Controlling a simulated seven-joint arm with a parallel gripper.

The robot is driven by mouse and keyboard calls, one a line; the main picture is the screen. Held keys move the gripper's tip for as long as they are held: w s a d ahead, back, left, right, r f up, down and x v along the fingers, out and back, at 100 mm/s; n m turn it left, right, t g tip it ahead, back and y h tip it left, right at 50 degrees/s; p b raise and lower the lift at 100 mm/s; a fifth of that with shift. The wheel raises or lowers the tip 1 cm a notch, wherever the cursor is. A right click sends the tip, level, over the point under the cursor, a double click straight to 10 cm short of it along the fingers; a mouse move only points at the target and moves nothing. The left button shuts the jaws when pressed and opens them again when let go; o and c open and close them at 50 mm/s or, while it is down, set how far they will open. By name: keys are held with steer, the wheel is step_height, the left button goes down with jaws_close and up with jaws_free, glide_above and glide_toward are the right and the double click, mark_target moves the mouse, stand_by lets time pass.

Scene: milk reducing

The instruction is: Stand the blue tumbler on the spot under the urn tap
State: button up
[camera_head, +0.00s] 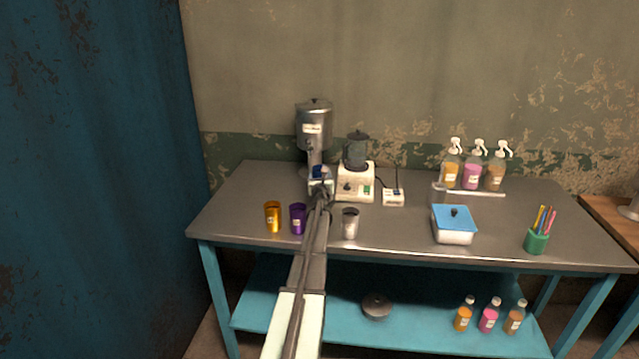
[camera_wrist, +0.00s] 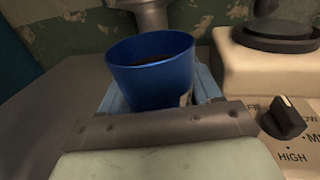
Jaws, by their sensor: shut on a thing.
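The blue tumbler (camera_wrist: 150,78) is upright in my gripper (camera_wrist: 160,108), which is shut on it; its inside looks dark. In the head view the tumbler (camera_head: 319,172) shows small at the end of my gripper (camera_head: 321,185), just in front of the urn. The urn (camera_head: 314,128) is a grey metal drum with a label and a dark lid knob, standing at the back of the table. Part of the urn (camera_wrist: 146,14) shows behind the tumbler in the wrist view. The tap and the spot under it are hidden behind my gripper and the tumbler; I cannot tell whether the tumbler touches the table.
A blender (camera_head: 356,182) stands close to the right of my gripper. A gold tumbler (camera_head: 272,217), a purple tumbler (camera_head: 297,219) and a steel tumbler (camera_head: 350,223) stand near the front edge. The table (camera_head: 236,203) is clear at the left. A blue-lidded box (camera_head: 454,232) stands at the right.

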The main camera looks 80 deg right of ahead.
steer(key=shift+f, duration=1.1)
steer(key=shift+f, duration=0.15)
steer(key=o, duration=1.2)
steer(key=shift+r, duration=0.2)
steer(key=a, duration=0.4)
steer(key=s+a, duration=0.1)
steer(key=a, duration=0.3)
steer(key=s+a, duration=0.1)
steer(key=a, duration=0.3)
steer(key=shift+s, duration=0.15)
steer(key=shift+d, duration=0.1)
